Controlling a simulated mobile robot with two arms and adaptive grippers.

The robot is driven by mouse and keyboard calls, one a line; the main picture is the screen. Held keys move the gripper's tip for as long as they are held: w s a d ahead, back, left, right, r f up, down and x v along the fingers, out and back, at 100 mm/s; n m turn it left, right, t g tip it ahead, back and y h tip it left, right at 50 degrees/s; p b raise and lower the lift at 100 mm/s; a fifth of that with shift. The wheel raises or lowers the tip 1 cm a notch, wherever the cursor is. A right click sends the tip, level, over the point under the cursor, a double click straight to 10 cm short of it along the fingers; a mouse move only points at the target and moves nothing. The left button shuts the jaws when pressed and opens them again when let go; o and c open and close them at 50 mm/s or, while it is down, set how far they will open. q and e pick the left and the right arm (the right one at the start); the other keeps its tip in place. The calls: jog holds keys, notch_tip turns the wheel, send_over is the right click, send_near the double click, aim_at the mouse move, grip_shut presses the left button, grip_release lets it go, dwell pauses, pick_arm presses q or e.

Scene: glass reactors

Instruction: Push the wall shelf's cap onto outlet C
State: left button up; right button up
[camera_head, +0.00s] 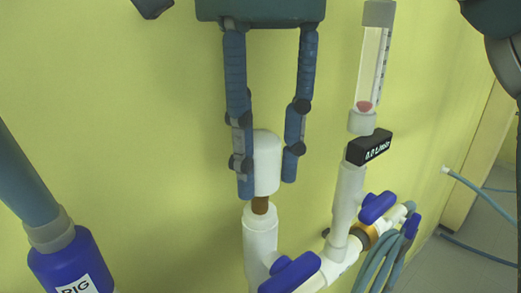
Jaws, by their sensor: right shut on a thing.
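My right gripper (267,181) reaches down from the top of the head view, its two blue fingers on either side of a white cap (266,160). It is shut on the cap, which is upright. Directly below is a white upright pipe (260,232) with a short brown stub (260,205) at its top. I take this to be outlet C, but no letter shows. The cap's lower edge meets the stub in the picture; part of the stub shows between cap and pipe. I cannot tell whether the cap touches it. The wall shelf and my left gripper are not in view.
A blue valve handle (290,273) sits low beside the pipe. To the right stand a flow meter tube (371,65), a black display (369,147) and another blue handle (377,207). Coiled hose (381,262) hangs lower right. A blue bottle (72,268) is lower left.

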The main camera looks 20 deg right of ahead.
aim_at(261, 134)
jog(key=shift+f+b, duration=0.8)
jog(key=shift+f, duration=0.8)
dwell(0.7)
jog(key=o, duration=1.3)
notch_tip(261, 134, up, 7)
jog(key=shift+f, duration=0.1)
jog(key=shift+r, duration=0.35)
